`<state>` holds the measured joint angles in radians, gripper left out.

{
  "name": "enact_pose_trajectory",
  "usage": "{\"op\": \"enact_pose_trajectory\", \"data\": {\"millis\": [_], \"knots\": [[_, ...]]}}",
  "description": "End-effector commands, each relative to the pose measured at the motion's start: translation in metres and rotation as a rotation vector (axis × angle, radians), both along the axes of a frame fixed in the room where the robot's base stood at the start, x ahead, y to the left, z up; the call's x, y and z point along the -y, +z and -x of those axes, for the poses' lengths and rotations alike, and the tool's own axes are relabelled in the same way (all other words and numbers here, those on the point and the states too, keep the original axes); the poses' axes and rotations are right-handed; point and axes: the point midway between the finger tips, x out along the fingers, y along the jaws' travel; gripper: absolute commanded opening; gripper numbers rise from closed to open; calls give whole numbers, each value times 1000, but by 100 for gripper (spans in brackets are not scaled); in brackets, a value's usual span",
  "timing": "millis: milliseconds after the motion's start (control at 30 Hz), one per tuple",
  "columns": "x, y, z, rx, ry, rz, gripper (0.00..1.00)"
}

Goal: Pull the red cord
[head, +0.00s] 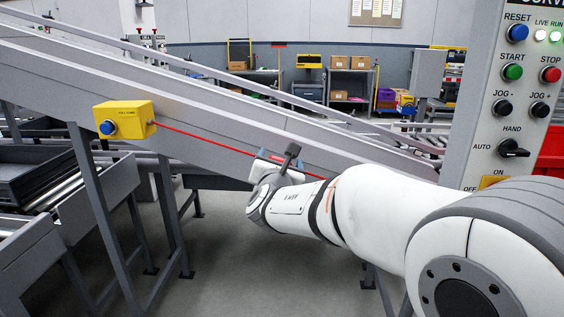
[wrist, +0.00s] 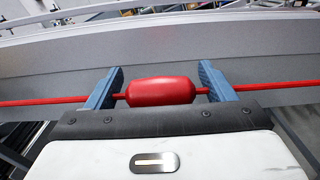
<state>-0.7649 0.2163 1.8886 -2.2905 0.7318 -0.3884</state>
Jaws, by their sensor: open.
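The red cord (head: 205,140) runs from a yellow pull-cord box (head: 124,119) with a blue button, along the side of the grey inclined conveyor, down to the right behind my arm. In the wrist view the cord (wrist: 40,102) crosses the whole picture and carries a thick red handle (wrist: 160,91). My gripper (wrist: 160,88) is open, with its blue fingers on either side of the handle and a small gap at each end. In the head view my gripper (head: 277,158) is at the cord, and my arm hides part of it.
A control panel (head: 512,100) with several buttons and knobs stands close on the right. The inclined conveyor (head: 230,115) lies right behind the cord. Black trays (head: 45,175) on a lower roller line are at the left. The floor below the cord is open between metal legs.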

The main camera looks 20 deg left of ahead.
Motion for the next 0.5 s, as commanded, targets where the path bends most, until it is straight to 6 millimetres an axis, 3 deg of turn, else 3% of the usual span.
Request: {"op": "enact_pose_trajectory", "data": {"millis": [500], "knots": [[1,0,0,-1,-2,-1,37]]}}
